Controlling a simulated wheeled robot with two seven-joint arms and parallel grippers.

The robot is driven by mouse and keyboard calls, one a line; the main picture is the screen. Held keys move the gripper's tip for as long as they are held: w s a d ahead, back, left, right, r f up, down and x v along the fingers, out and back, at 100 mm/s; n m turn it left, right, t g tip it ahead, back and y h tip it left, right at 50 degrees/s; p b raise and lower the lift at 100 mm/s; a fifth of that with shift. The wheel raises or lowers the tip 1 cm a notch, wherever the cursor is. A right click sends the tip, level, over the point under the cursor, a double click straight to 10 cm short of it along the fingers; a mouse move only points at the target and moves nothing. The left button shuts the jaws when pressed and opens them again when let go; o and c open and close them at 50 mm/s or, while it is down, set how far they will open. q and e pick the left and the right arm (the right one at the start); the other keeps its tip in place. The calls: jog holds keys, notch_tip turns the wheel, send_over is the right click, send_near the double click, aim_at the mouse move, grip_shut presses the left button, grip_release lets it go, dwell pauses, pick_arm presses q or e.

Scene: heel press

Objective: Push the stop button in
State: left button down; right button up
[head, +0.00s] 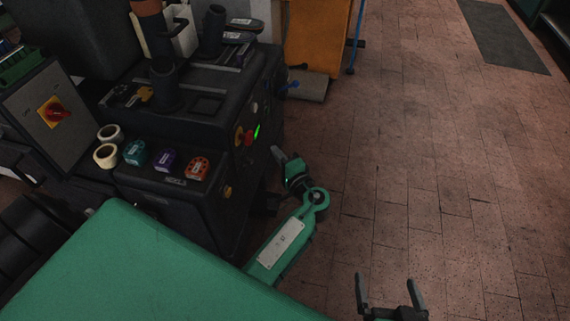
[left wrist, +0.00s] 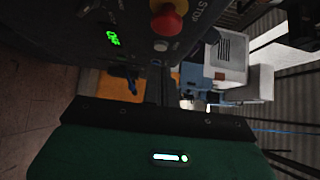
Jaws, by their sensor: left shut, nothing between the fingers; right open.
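The stop button (head: 248,138) is a red mushroom head on a yellow collar, on the right face of the black press. In the left wrist view the stop button (left wrist: 166,20) is at the top, beside the word STOP, standing out from the panel. My left gripper (head: 277,154) is shut and empty, to the right of and slightly below the button in the head view, apart from it. Its fingertips are hard to make out in the left wrist view. My right gripper (head: 388,289) is open and empty over the floor at the bottom.
A green digit display (head: 256,131) is beside the button. A yellow knob (head: 227,191) sits lower on the press. A red rotary switch (head: 57,113) is on a grey box at left. Tape rolls (head: 106,155) and coloured items lie on the press ledge. The tiled floor (head: 420,160) at right is clear.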

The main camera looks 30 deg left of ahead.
aim_at(253, 136)
pick_arm(q)
jog(key=shift+w+a, duration=0.15)
jog(key=shift+a, duration=1.45)
jog(key=shift+w+a, duration=0.15)
jog(key=shift+a, duration=1.45)
pick_arm(e)
jog(key=shift+w+r+t, duration=0.1)
jog(key=shift+r+t, duration=0.2)
